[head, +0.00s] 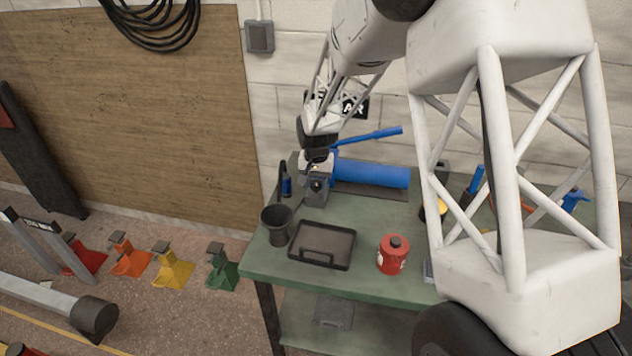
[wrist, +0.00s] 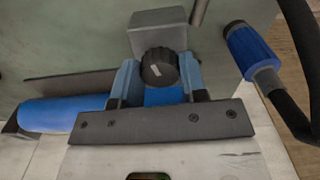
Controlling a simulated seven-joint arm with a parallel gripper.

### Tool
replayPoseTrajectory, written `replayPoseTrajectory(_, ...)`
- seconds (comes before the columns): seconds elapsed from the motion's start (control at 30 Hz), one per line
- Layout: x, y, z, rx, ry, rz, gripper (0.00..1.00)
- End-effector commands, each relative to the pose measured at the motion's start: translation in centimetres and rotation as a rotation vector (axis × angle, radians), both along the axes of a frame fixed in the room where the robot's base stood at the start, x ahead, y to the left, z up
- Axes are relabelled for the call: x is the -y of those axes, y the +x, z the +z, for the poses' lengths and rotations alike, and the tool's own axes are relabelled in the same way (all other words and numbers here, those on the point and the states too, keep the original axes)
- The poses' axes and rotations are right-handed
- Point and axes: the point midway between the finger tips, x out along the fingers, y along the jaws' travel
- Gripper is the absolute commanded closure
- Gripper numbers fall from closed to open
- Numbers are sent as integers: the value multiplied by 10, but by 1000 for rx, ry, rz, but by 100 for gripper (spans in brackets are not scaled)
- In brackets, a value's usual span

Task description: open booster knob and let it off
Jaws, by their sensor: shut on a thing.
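The booster is a blue cylinder (head: 375,174) lying at the back of the green bench, with a blue lever above it. It also shows in the wrist view (wrist: 65,112). In the wrist view the round black knob (wrist: 159,67), with a pale mark on its face, sits between my gripper's two blue-grey fingers (wrist: 160,72). My gripper is shut on the knob. In the head view my gripper (head: 317,168) is at the booster's left end and hides the knob. A grey block (wrist: 158,33) stands just beyond the knob in the wrist view.
A blue hose fitting (wrist: 253,52) with a black hose is close on the right in the wrist view. On the green bench (head: 365,265) are a dark bucket (head: 277,224), a black tray (head: 322,247) and a red can (head: 392,254). Coloured stands (head: 172,266) are on the floor at left.

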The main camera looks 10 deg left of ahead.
Motion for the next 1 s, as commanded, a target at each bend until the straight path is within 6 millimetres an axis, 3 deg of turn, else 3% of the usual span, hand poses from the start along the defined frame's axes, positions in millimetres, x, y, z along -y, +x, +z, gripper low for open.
replayPoseTrajectory(1.0,1,1,1,1,0,910,84)
